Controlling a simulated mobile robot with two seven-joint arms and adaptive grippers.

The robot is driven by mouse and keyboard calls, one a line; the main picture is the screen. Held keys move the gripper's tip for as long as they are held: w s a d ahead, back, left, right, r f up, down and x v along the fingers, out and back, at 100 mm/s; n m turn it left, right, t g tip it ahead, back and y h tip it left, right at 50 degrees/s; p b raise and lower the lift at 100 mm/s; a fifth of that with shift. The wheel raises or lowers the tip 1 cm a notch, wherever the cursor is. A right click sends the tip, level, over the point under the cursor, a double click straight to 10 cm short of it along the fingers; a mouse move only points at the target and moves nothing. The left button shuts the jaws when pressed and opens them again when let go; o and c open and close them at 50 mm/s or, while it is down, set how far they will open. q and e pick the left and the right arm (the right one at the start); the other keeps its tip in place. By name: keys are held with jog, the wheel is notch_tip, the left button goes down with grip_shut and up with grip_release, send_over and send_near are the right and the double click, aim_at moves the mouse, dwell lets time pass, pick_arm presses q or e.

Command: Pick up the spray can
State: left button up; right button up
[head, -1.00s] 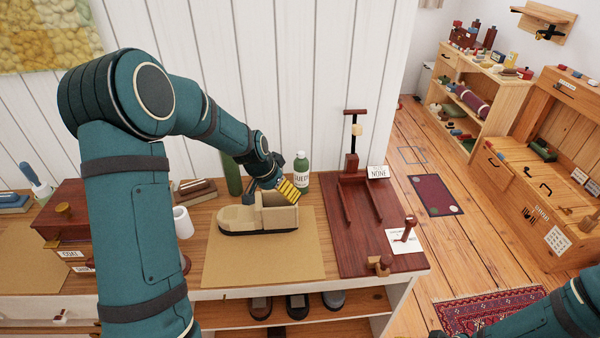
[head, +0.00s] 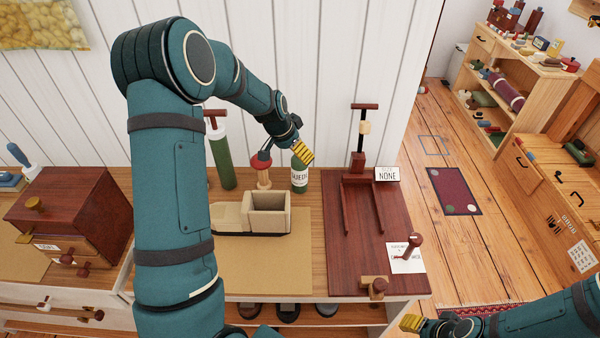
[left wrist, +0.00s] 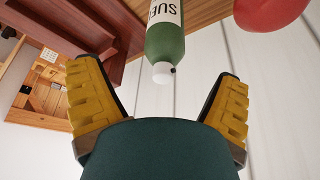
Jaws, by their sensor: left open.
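The spray can (head: 300,177) is a green bottle with a white label. It stands upright at the back of the bench, near the white wall. My left gripper (head: 304,151) is just above its top in the head view, covering the cap. In the left wrist view, the can (left wrist: 166,42) and its small white cap lie ahead, between the open yellow fingers of my left gripper (left wrist: 160,100). The fingers do not close on it. My right gripper (head: 411,323) is at the lower right, and its finger opening is unclear.
A red-topped wooden piece (head: 262,172) stands just left of the can, and a taller green cylinder (head: 222,160) farther left. A beige toy truck (head: 268,217) sits in front. A dark red board (head: 350,250) with a forked stand is to the right.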

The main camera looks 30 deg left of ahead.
aim_at(300, 161)
pick_arm(q)
jog(key=shift+x, duration=1.15)
jog(key=shift+a+x, duration=0.1)
jog(key=shift+x, duration=1.25)
jog(key=shift+a+x, duration=0.15)
jog(key=shift+x, duration=1.2)
jog(key=shift+w+r, duration=0.1)
jog(key=shift+w, duration=0.05)
jog(key=c, duration=1.4)
